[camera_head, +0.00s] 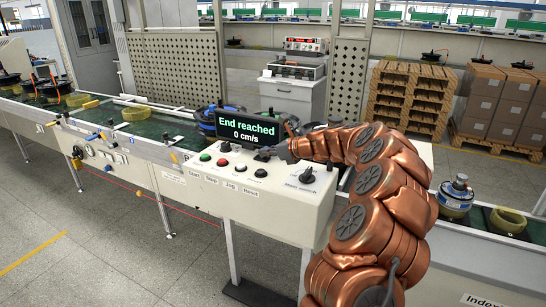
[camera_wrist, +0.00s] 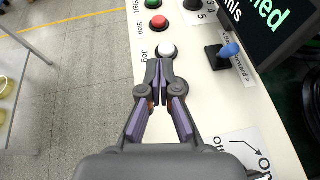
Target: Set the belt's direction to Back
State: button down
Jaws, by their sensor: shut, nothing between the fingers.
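The direction lever, with a blue ball knob (camera_wrist: 231,49) on a dark base, stands on the panel in the wrist view. Its label is partly hidden; "Forward" with an arrow is readable. I cannot tell surely which way it leans. My gripper (camera_wrist: 166,78) is shut and empty, its tips beside the white Jog button (camera_wrist: 167,50) and left of and below the lever in that view. In the head view my gripper (camera_head: 284,153) is over the control panel (camera_head: 270,208), and the lever is not clearly visible. The display (camera_head: 246,126) reads "End reached, 0 cm/s". The belt (camera_head: 150,127) runs behind.
A red button (camera_wrist: 158,22) and a green button (camera_wrist: 152,3) line the panel's edge beyond Jog. A rotary main switch (camera_head: 307,177) is at the panel's right. The display stands close behind the lever. Free floor lies in front of the panel.

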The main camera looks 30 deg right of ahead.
jog(key=d+f+m, duration=0.1)
jog(key=d, duration=0.2)
jog(key=d+f+m+h, duration=0.1)
jog(key=d+m, duration=0.1)
jog(key=d, duration=0.1)
jog(key=d+f+m+t+h, duration=0.1)
jog(key=d, duration=0.3)
jog(key=shift+s+f, duration=0.15)
jog(key=shift+x, duration=0.75)
jog(key=shift+p+x, duration=0.65)
jog(key=shift+x, duration=3.6)
jog(key=shift+d, duration=0.1)
